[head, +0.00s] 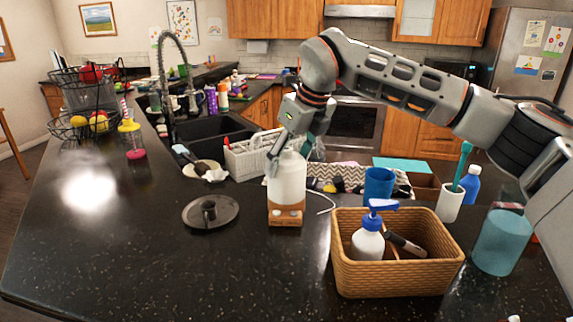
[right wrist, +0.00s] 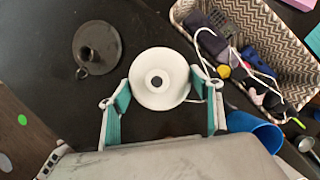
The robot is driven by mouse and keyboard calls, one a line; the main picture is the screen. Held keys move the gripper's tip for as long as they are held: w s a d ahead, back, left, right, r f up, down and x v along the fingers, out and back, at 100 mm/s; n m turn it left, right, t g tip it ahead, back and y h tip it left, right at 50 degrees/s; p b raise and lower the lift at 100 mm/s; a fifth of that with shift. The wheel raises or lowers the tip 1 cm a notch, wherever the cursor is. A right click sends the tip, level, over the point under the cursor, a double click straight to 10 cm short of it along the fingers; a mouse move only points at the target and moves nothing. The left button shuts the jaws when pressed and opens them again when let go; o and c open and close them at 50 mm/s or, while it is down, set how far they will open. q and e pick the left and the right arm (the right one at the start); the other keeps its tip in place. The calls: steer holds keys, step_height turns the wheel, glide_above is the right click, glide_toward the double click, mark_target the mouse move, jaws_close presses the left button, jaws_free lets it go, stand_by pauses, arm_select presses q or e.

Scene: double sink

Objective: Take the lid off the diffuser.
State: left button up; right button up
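The diffuser (head: 286,190) stands upright on the dark counter, with a white rounded lid on a wooden base (head: 286,214). In the right wrist view its white lid (right wrist: 160,92) shows from above with a dark hole in the middle. My right gripper (head: 293,152) is at the top of the diffuser, pointing down. Its teal fingers (right wrist: 160,88) are on either side of the lid, spread wide, close to its edges; firm contact is not visible. My left gripper is in neither view.
A dark candle holder (head: 210,211) lies left of the diffuser. A wicker basket (head: 395,282) with a pump bottle (head: 368,240) stands front right. A blue cup (head: 379,184) and a zigzag-patterned basket (head: 345,173) are behind right. A white caddy (head: 248,162) is behind left. The left counter front is clear.

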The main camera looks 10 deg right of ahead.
mark_target(289, 150)
steer(key=shift+c, duration=0.2)
step_height(289, 150, up, 20)
stand_by(0.6)
